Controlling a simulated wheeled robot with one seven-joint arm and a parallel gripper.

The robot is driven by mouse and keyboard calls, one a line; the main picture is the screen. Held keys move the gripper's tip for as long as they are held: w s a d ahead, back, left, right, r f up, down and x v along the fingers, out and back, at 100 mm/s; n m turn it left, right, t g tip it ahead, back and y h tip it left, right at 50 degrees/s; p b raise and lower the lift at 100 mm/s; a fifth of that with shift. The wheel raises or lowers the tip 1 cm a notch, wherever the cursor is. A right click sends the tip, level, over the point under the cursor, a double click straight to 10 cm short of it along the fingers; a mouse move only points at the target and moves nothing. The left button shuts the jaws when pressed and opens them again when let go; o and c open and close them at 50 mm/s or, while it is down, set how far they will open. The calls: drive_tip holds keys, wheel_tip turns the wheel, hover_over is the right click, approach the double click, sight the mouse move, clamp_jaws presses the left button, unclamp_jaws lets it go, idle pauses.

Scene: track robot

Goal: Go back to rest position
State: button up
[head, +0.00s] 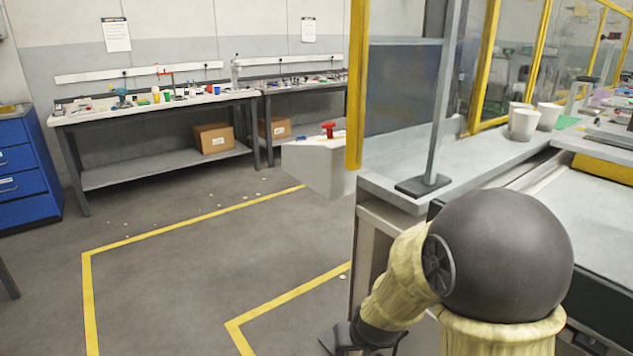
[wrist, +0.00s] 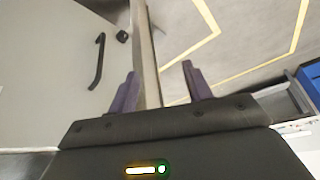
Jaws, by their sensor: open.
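My gripper (wrist: 158,88) is open in the wrist view, its two dark fingers apart with nothing held between them. Beyond the fingers are a pale panel (wrist: 50,60) with a black handle (wrist: 97,62) and its upright edge. In the head view my arm bends down at the lower right, and the gripper end is low beside the counter (head: 385,190), partly hidden by the arm.
Yellow floor lines (head: 180,230) cross open grey floor at the left. A long workbench (head: 160,108) with small items stands at the back, and a blue drawer cabinet (head: 25,165) at far left. White cups (head: 523,124) and a metal post (head: 445,100) stand on the counter.

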drive_tip(key=s+d+r+g+p, duration=0.1)
drive_tip(key=s+d+r, duration=0.15)
drive_tip(key=s, duration=0.35)
drive_tip(key=s+d+r+g, duration=0.2)
drive_tip(key=s+d, duration=0.2)
drive_tip(key=s, duration=0.2)
drive_tip(key=w+a+p+v, duration=0.1)
drive_tip(key=w+p+v, duration=0.2)
drive_tip(key=p+v, duration=1.1)
drive_tip(key=w+a+r+p+v, duration=0.1)
drive_tip(key=w+p+v, duration=0.2)
drive_tip(key=p+v, duration=1.2)
drive_tip(key=shift+w+r+m+h+p, duration=0.15)
drive_tip(key=shift+r+m+h+p, duration=0.3)
drive_tip(key=shift+p, duration=0.35)
drive_tip(key=shift+d+r, duration=0.1)
drive_tip(key=w+p+v, duration=0.3)
drive_tip(key=p+v, duration=1.3)
drive_tip(key=p, duration=0.1)
drive_tip(key=shift+w+r, duration=0.2)
drive_tip(key=shift+r, duration=0.45)
